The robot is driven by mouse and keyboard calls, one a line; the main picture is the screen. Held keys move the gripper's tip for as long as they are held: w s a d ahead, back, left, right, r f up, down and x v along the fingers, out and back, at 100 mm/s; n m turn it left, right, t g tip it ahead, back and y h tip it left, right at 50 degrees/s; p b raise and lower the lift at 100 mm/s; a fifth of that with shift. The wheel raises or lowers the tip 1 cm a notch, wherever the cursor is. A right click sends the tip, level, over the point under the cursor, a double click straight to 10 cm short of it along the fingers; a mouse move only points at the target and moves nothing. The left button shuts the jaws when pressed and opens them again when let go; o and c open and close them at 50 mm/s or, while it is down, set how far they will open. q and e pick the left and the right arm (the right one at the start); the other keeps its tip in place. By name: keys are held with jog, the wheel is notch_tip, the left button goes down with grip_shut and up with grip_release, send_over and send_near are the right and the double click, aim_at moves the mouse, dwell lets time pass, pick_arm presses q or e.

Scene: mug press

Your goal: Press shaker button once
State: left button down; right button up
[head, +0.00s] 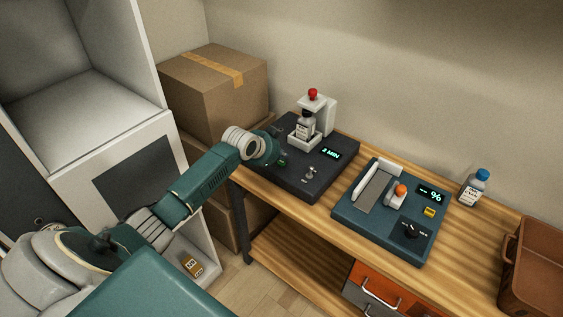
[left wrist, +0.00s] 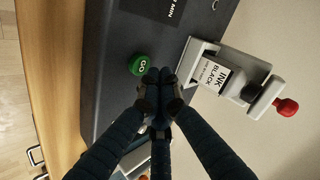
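The shaker (head: 318,178) is a dark box on the wooden bench, with a lit "2 MIN" display and a small toggle switch. Its green GO button (left wrist: 139,64) shows in the left wrist view, just left of my fingertips; in the head view the button (head: 282,162) is partly visible beside my gripper. A white clamp with a red knob (head: 312,93) holds a bottle labelled ink black (left wrist: 212,74). My left gripper (left wrist: 158,74) has its fingers together, empty, over the shaker close to the button; I cannot tell whether it touches. My right gripper is not in view.
A teal device (head: 375,229) with an orange knob and "%" display stands right of the shaker. A blue-capped bottle (head: 474,187) and a brown bin (head: 533,262) are farther right. A cardboard box (head: 212,95) stands behind my left arm.

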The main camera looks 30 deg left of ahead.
aim_at(281, 163)
pick_arm(q)
jog(key=shift+f, duration=0.1)
jog(key=shift+f, duration=0.3)
jog(key=shift+f+b, duration=0.35)
jog(key=shift+f, duration=0.15)
dwell(0.8)
jog(key=shift+r, duration=0.1)
jog(key=shift+r+p, duration=0.8)
jog(key=shift+p, duration=0.05)
notch_tip(281, 163, up, 5)
jog(key=p, duration=0.5)
dwell(0.3)
